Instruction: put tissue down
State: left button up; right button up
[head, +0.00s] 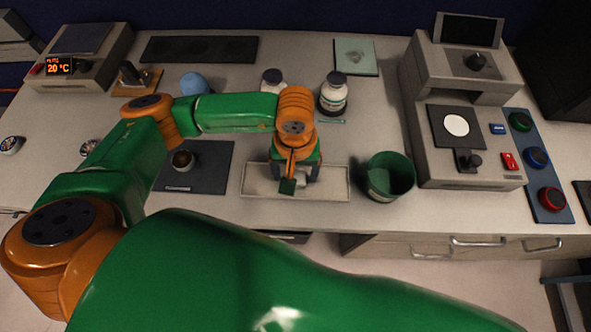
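My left gripper (291,184) reaches down over a shallow pale tray (334,183) at the front of the bench. Only part of its dark fingers shows below the orange wrist, so I cannot tell whether they are open or shut. A small whitish patch (302,186) shows beside the fingers; it may be the tissue, but it is mostly hidden and too small to be sure. I cannot tell if it is held or lies in the tray. My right gripper is not in view.
A green bin (389,177) stands right of the tray. A dark mat (196,167) with a small jar (183,160) lies left. White bottles (334,93) stand behind my wrist. A grey instrument (462,147) and a button panel (537,165) are at right.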

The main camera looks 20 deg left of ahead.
aim_at(296, 177)
pick_arm(q)
jog(key=shift+w+d+r+p, duration=0.1)
jog(key=shift+r+p, duration=0.2)
jog(key=shift+r, duration=0.05)
notch_tip(296, 177, up, 12)
jog(key=b, duration=0.2)
jog(key=shift+f, duration=0.2)
